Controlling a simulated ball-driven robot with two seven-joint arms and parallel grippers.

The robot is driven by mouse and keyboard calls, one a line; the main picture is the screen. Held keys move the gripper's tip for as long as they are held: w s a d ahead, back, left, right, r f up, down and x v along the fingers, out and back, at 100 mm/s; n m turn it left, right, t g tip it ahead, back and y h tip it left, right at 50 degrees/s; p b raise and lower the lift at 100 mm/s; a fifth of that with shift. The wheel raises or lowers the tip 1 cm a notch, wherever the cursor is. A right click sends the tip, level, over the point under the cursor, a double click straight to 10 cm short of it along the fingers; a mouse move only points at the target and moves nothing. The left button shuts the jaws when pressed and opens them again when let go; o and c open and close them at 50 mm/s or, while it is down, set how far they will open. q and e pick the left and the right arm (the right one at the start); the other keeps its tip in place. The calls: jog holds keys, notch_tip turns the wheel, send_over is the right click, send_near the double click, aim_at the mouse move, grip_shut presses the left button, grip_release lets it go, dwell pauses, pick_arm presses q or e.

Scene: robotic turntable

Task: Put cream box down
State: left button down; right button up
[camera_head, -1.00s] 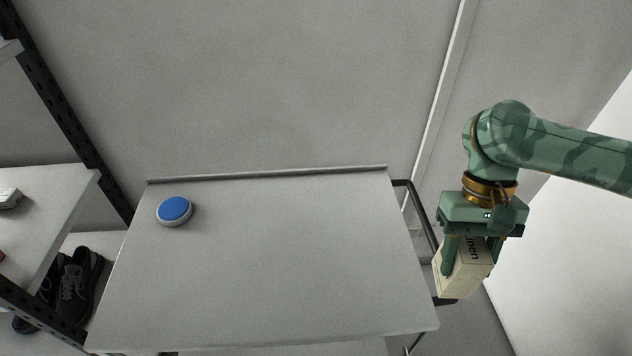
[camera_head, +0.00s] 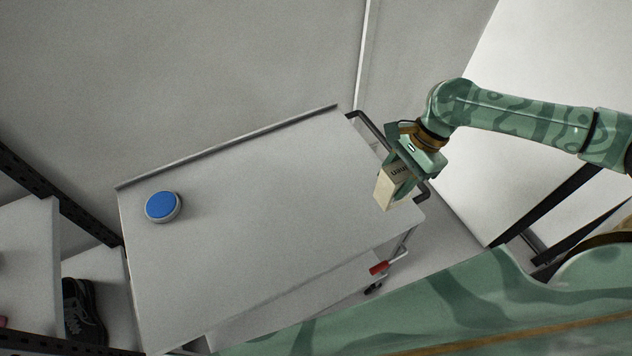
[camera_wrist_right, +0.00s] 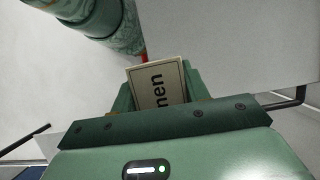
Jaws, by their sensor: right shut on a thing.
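The cream box (camera_head: 391,189) with dark lettering is held in my right gripper (camera_head: 400,178), which is shut on it. In the head view the box is tilted and overlaps the right edge of the cart top, near the black handle; I cannot tell whether it touches the surface. In the right wrist view the box (camera_wrist_right: 157,88) sits between the green fingers of the right gripper (camera_wrist_right: 158,90). My left gripper is not in view.
The grey cart top (camera_head: 250,220) is mostly bare. A blue round button (camera_head: 161,206) sits at its left. A black handle (camera_head: 366,127) runs along the right end. Shelving with dark shoes (camera_head: 82,310) stands at the left. A red-handled item (camera_head: 379,268) shows below the cart's edge.

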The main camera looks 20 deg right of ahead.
jog(key=w+a+f+b, duration=0.2)
jog(key=w+f, duration=0.1)
jog(key=f, duration=0.1)
jog(key=w+a+f+b, duration=0.2)
jog(key=w+a+f, duration=0.1)
jog(key=w+f, duration=0.1)
jog(key=w+a+f+b, duration=0.2)
jog(key=w+f, duration=0.2)
jog(key=shift+a+f, duration=0.2)
jog(key=shift+f, duration=0.2)
jog(key=shift+r, duration=0.1)
jog(key=o, duration=1.1)
jog(key=p+v, duration=0.3)
jog(key=v, duration=0.9)
